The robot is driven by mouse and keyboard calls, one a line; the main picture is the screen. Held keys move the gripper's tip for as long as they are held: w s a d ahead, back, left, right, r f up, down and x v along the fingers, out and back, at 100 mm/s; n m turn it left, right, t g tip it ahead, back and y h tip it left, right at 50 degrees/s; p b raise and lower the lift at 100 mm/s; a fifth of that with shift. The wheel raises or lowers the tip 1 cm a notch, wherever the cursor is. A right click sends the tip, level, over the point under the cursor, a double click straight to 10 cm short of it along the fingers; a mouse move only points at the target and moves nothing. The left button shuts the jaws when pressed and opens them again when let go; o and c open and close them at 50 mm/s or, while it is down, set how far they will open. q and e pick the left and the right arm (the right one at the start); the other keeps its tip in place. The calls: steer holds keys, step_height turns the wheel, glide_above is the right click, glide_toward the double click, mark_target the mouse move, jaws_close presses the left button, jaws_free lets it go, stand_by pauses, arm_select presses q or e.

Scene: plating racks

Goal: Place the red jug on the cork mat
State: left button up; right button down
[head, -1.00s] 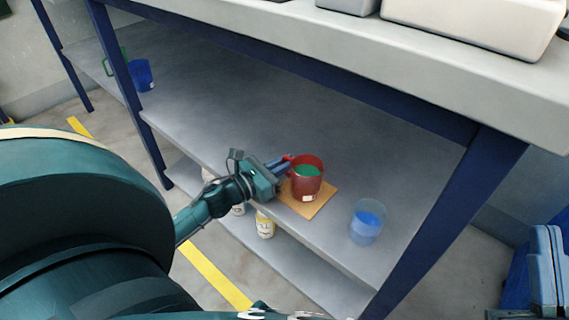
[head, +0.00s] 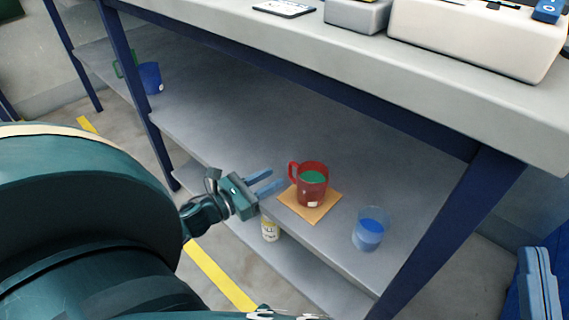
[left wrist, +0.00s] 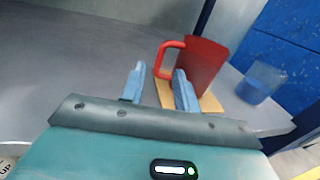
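The red jug (head: 312,188) stands upright on the cork mat (head: 324,212) on the middle shelf, with green contents inside. Its handle points left, toward my left gripper. My left gripper (head: 270,181) is open and empty, just left of the jug and apart from its handle. In the left wrist view the jug (left wrist: 203,65) and mat (left wrist: 208,102) are beyond the spread fingers (left wrist: 158,88).
A clear container with blue contents (head: 369,231) stands right of the mat near the shelf's front edge. A blue post (head: 450,220) rises at right. The shelf behind the mat is clear.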

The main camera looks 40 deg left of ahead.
arm_select(q)
steer(key=v, duration=0.5)
steer(key=shift+p, duration=0.3)
arm_select(e)
steer(key=shift+s+a+f+m+g+h, duration=0.15)
steer(key=shift+f+m+g+h, duration=0.25)
steer(key=shift+f+m+h, duration=0.4)
steer(key=shift+s+f, duration=0.1)
steer(key=shift+f, duration=0.05)
